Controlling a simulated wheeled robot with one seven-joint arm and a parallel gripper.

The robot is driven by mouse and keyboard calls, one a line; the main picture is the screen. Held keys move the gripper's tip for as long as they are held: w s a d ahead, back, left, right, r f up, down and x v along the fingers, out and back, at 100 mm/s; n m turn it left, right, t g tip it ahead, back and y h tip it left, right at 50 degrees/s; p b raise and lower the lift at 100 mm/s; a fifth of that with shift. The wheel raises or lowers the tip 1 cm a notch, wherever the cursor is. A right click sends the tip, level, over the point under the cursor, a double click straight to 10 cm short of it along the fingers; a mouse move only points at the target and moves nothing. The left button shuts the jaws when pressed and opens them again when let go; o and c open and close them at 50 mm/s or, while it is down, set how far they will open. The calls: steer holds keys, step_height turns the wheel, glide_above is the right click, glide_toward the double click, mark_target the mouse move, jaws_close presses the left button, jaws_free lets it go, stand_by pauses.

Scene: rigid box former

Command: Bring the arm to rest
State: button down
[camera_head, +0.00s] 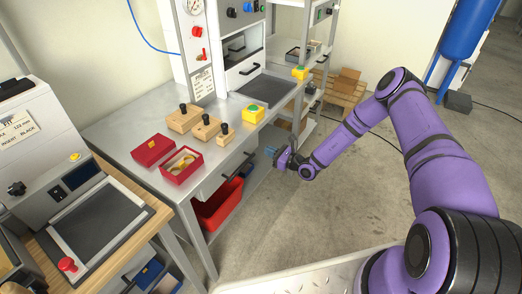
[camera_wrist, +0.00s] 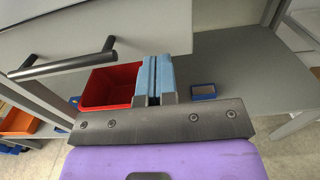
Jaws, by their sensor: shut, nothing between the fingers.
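My gripper (camera_head: 271,152) is at the end of my purple arm, in front of the grey workbench and a little to the right of its drawer handle. In the wrist view its two blue fingers (camera_wrist: 154,78) are pressed together with nothing between them. The fingers point toward the space under the bench, where a red bin (camera_wrist: 108,88) shows to their left and a small blue box (camera_wrist: 203,92) to their right. My arm is bent, with its elbow raised to the right of the bench.
The drawer handle (camera_wrist: 62,64) is close to my gripper. A machine (camera_head: 45,150) stands at left. Floor (camera_head: 300,215) below the arm is clear.

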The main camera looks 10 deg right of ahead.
steer(key=v, duration=0.8)
steer(key=s+a+r+n+g+h, duration=0.1)
steer(key=s+r+n+g, duration=0.4)
steer(key=r, duration=0.6)
steer(key=s+a+r+n+g, duration=0.2)
steer(key=r+n+g, duration=0.2)
steer(key=r+n, duration=0.6)
steer(key=s+a+r+n+g+h, duration=0.1)
steer(key=s+r+n+g, duration=0.35)
steer(key=r, duration=0.85)
steer(key=s+d+r+n+t+h, duration=0.2)
steer(key=s+d+r+h, duration=0.1)
steer(key=s+r, duration=0.3)
steer(key=s+d+r+n+t+h, duration=0.2)
steer(key=s+r, duration=0.5)
steer(key=s, duration=0.4)
steer(key=s+d+r+n+t+h, duration=0.2)
steer(key=s+d+r+n+h, duration=0.1)
steer(key=s+r+h, duration=0.2)
steer(key=s+r, duration=0.2)
steer(key=s, duration=0.2)
steer(key=shift+s+d+h, duration=0.2)
steer(key=shift+d+h, duration=0.1)
steer(key=shift+h, duration=0.1)
